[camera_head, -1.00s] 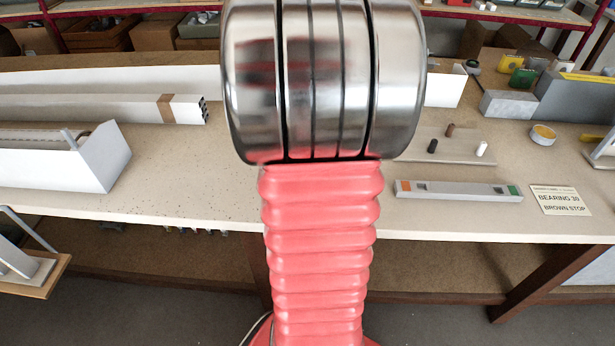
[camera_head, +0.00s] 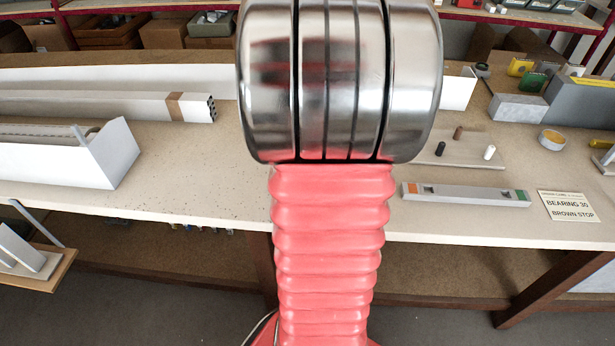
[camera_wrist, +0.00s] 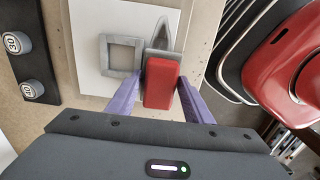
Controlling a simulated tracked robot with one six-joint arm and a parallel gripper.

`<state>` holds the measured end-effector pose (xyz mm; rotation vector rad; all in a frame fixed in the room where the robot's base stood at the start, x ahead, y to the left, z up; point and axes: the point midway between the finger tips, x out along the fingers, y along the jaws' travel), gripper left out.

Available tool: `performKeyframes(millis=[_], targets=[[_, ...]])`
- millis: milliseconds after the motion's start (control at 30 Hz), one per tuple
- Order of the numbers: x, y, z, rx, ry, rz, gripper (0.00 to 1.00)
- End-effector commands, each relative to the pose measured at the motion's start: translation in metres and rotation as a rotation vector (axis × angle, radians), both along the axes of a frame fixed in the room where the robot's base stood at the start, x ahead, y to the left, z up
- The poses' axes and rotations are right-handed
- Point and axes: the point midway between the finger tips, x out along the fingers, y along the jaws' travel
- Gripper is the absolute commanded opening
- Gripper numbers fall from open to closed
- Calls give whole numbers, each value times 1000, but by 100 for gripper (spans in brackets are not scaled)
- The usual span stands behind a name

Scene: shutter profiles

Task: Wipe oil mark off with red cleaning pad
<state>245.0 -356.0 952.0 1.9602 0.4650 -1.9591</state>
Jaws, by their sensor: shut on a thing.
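In the wrist view my gripper (camera_wrist: 161,78) has purple fingers shut on the red cleaning pad (camera_wrist: 162,88), a small red block. The pad is in front of a white panel (camera_wrist: 88,30), which bears a grey square frame (camera_wrist: 123,54) and a grey pointed shape (camera_wrist: 163,32). The pad overlaps the lower part of the pointed shape in the picture; I cannot tell whether it touches anything. I cannot make out the oil mark for certain. The gripper and pad do not show in the head view, where my arm blocks the middle.
A black strip with round knobs (camera_wrist: 33,89) lies left in the wrist view; red chairs (camera_wrist: 270,65) stand right. In the head view the bench (camera_head: 190,185) holds a white tray (camera_head: 75,165), a long profile (camera_head: 110,106), a grey bar (camera_head: 465,194) and a sign (camera_head: 569,206).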

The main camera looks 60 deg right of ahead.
Motion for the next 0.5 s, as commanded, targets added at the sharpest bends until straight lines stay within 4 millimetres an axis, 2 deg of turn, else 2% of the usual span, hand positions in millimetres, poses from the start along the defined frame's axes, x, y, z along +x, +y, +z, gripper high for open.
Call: performKeyframes(millis=[133,500], targets=[[-7,-2,-2,3,3,0,29],[-9,-3,-4,5,5,1,29]])
